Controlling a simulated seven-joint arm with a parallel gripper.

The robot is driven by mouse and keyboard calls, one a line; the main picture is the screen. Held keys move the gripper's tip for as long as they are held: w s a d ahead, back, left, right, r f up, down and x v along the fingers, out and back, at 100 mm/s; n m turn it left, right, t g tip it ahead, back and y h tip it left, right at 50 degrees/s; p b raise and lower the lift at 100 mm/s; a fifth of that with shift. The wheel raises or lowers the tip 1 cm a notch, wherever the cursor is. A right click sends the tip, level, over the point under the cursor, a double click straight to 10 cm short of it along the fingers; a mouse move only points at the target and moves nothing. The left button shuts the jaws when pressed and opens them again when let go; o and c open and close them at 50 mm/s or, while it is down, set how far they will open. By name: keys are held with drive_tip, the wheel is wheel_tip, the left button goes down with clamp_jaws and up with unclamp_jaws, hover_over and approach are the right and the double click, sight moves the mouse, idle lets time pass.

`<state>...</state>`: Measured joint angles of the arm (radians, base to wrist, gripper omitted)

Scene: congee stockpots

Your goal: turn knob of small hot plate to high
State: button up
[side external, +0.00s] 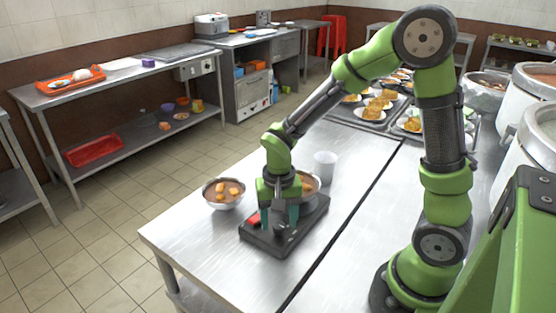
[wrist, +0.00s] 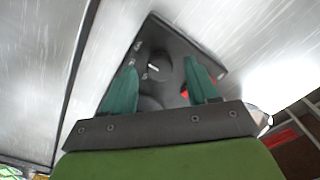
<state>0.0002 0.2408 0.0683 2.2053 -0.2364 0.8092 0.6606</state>
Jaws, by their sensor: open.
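The small hot plate (side external: 318,210) is a black, flat unit on the steel table in the side view. A metal bowl of orange-brown food (side external: 309,184) stands on it, partly hidden by my wrist. My gripper (side external: 279,220) points down over the hot plate's front panel, with its teal fingers apart. In the wrist view, my gripper (wrist: 160,76) is open, with a finger on each side of the dark panel. The round dark knob (wrist: 153,66) with a white mark shows between the fingers, near printed labels. I cannot tell whether a finger touches it.
A second bowl of food (side external: 223,194) stands left of the hot plate, and a white cup (side external: 325,165) stands behind it. Trays of plated food (side external: 372,113) lie farther back. A red part (side external: 254,219) is on the panel. The table's front left is clear.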

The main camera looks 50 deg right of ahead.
drive_tip(key=shift+f, duration=0.45)
drive_tip(key=c, duration=1)
drive_tip(key=shift+c, duration=0.2)
